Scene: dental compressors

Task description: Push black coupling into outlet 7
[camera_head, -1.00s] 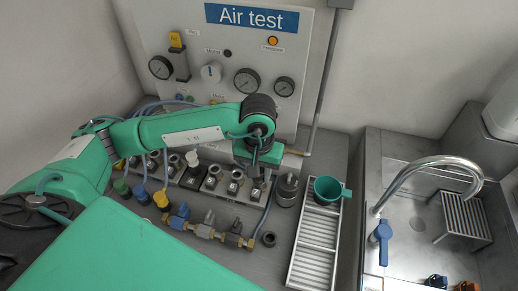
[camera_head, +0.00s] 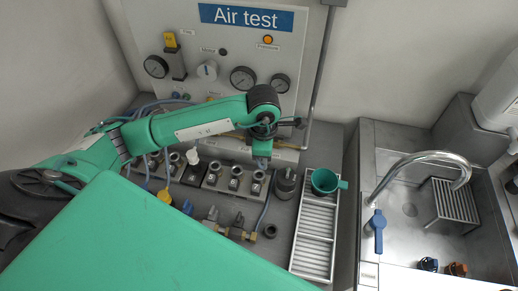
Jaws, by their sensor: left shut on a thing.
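My left gripper (camera_head: 263,148) is at the lower right of the Air test panel, above the right end of the outlet row. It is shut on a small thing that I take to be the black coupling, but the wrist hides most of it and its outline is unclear. The outlets (camera_head: 235,175) stand in a row of metal fittings on dark blocks along the bench. My right gripper is not in view.
The Air test panel (camera_head: 215,50) with its gauges stands behind. A dark ring (camera_head: 270,230) and brass valves (camera_head: 236,228) lie in front. My green arm covers the lower left.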

